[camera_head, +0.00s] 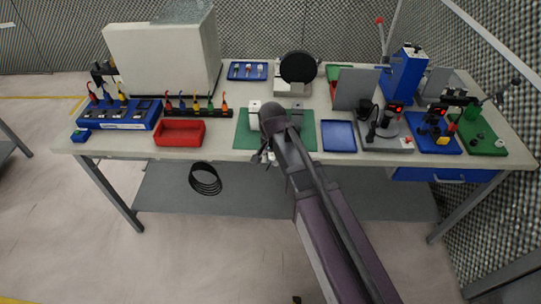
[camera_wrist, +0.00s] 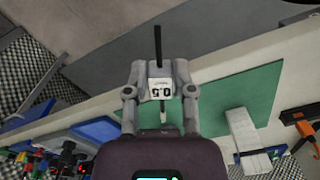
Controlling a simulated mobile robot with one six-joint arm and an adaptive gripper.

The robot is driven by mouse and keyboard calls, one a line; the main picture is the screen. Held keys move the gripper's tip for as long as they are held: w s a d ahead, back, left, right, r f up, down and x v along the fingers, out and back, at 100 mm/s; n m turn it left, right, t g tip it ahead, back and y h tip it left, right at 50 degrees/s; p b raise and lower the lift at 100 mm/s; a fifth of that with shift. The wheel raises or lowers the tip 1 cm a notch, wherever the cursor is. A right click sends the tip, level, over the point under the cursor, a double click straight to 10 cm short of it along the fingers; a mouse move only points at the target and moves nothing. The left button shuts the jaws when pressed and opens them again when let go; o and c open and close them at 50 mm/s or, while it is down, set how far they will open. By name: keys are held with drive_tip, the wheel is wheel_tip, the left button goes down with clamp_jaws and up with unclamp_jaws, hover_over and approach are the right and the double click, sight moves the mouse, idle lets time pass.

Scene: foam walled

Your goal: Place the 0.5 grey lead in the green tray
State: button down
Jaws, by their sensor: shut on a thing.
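My gripper (camera_wrist: 160,72) is shut on the lead, which has a white tag (camera_wrist: 160,90) reading 0.5 and a dark, thin upper part (camera_wrist: 157,43). The lead is held upright in the wrist picture, with a white and dark end below the tag. In the head view my gripper (camera_head: 268,153) is at the table's front edge, by the green mat, and my arm hides much of it. A small green tray (camera_head: 334,70) stands at the back of the table, right of centre, with red below it and a grey panel partly in front.
The green mat (camera_head: 246,141) carries pale blocks. A red bin (camera_head: 180,133) lies to its left and a blue tray (camera_head: 339,136) to its right. A grey upright panel (camera_head: 355,90), devices and a green board (camera_head: 487,142) crowd the right side.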

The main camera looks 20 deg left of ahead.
sight(271, 160)
idle(0.6)
wheel_tip(271, 160, up, 14)
drive_tip(key=p, duration=1.4)
drive_tip(key=shift+r, duration=0.25)
drive_tip(key=shift+f, duration=0.1)
